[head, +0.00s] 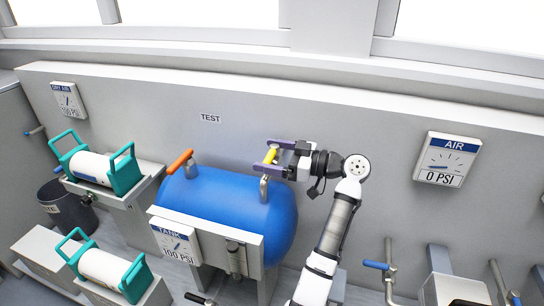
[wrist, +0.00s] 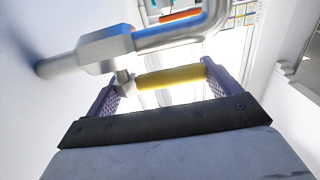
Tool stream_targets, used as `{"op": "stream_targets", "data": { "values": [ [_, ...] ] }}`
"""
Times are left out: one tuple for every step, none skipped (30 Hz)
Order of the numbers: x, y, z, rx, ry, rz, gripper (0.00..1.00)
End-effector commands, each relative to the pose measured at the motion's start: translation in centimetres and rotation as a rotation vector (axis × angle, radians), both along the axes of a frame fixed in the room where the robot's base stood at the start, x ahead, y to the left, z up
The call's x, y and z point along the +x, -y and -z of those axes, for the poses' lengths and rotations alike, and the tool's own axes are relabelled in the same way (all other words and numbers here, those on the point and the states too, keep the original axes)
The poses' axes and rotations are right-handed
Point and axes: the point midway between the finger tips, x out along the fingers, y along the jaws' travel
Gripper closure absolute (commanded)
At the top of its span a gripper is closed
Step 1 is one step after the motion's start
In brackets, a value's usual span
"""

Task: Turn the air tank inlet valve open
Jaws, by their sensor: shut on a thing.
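The blue air tank (head: 225,205) lies below the TEST label, with a TANK gauge (head: 178,243) reading 100 PSI on its front. An orange valve handle (head: 180,161) is at its upper left. A yellow valve handle (head: 270,155) is at its upper right, near a bent metal pipe (head: 264,189). My gripper (head: 268,156) is shut on the yellow handle. In the wrist view, the yellow handle (wrist: 170,77) spans between the purple fingers, beside the silver valve body and pipe (wrist: 110,48). I cannot tell from any label which handle is the inlet.
An AIR gauge (head: 446,160) on the wall at right reads 0 PSI. A DRY AIR gauge (head: 69,100) at left reads 100 PSI. Blue-handled valves (head: 378,265) are at lower right. The wall is close behind the valve.

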Motion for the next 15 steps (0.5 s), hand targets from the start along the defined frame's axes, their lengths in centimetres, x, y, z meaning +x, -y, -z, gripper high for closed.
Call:
{"op": "stream_targets", "data": {
  "values": [
    [-0.04, 0.02, 0.01, 0.002, -0.003, -0.003, 0.52],
    [-0.04, 0.02, 0.01, 0.002, -0.003, -0.003, 0.52],
    [-0.03, 0.01, 0.01, 0.002, -0.003, -0.004, 0.52],
    [-0.03, 0.01, 0.01, 0.002, -0.003, -0.004, 0.52],
    [-0.03, 0.01, 0.01, 0.002, -0.003, -0.004, 0.52],
    [-0.03, 0.0, 0.01, 0.002, -0.003, -0.004, 0.52],
    [-0.03, 0.0, 0.0, 0.002, -0.003, -0.004, 0.52],
    [-0.03, 0.0, 0.0, 0.002, -0.003, -0.004, 0.52],
    [-0.03, 0.0, 0.01, 0.002, -0.003, -0.004, 0.52],
    [-0.03, -0.01, 0.0, 0.001, -0.004, -0.004, 0.52],
    [-0.03, -0.01, 0.0, 0.002, -0.003, -0.004, 0.52],
    [-0.03, -0.01, 0.0, 0.002, -0.003, -0.004, 0.06],
    [-0.03, -0.02, 0.0, 0.002, -0.003, -0.004, 0.02],
    [-0.03, -0.02, 0.0, 0.002, -0.003, -0.004, 0.0],
    [-0.03, -0.02, 0.0, 0.001, -0.003, -0.003, 0.0]
  ]
}}
